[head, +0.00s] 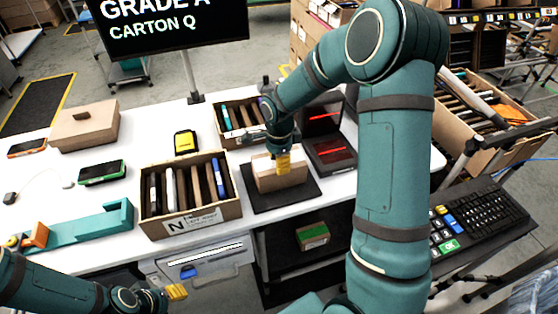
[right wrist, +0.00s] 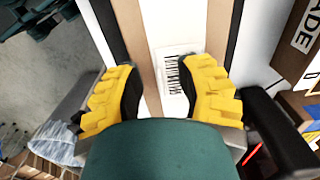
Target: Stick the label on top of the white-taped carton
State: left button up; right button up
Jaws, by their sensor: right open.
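A brown carton (head: 281,178) sits on a black mat on the white table. In the right wrist view the carton top (right wrist: 220,35) has a wide white band of tape (right wrist: 172,25) down its middle. A white label (right wrist: 178,72) with a barcode lies on the band; I cannot tell how firmly it is stuck. My right gripper (head: 283,163) is just above the carton; its yellow fingers are apart in the wrist view (right wrist: 165,90), either side of the label. My left gripper (head: 176,292) is low at the front left, away from the carton; its opening is unclear.
A divided box marked N (head: 190,222) stands left of the mat (head: 262,201), another divided box (head: 228,141) behind. A device with red-lit panels (head: 330,148) is close right.

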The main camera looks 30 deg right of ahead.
jog(key=shift+r, duration=0.1)
notch_tip(320, 180, up, 18)
jog(key=p, duration=0.4)
jog(key=shift+p, duration=0.4)
jog(key=shift+s, duration=0.1)
dwell(0.4)
